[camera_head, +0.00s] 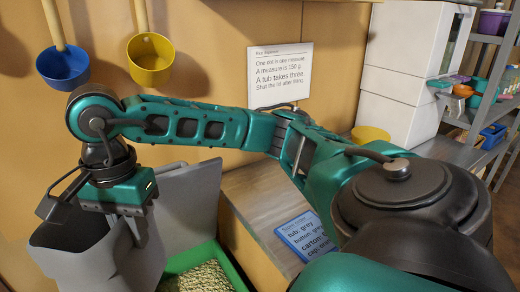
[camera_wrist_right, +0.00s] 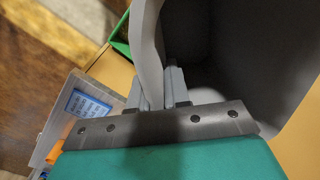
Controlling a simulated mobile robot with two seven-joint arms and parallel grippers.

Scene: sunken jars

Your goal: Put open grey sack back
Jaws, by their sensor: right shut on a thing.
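The open grey sack (camera_head: 85,265) is at the lower left of the head view, its mouth up and dark inside. My right gripper (camera_head: 138,235) points down at its rim and is shut on the sack's wall. In the right wrist view, the fingers (camera_wrist_right: 158,92) pinch the sack's thin grey wall (camera_wrist_right: 148,35), with the dark inside to the right. The sack's bottom is out of view. A second grey surface (camera_head: 188,195) stands upright behind it; I cannot tell whether it is another sack. My left gripper is not in view.
A green tray (camera_head: 243,275) of pale pellets lies beside the sack. A blue card (camera_head: 305,238) lies on the grey counter to its right. Blue (camera_head: 62,66) and yellow (camera_head: 150,58) scoops hang on the wall above. A shelf with containers stands far right.

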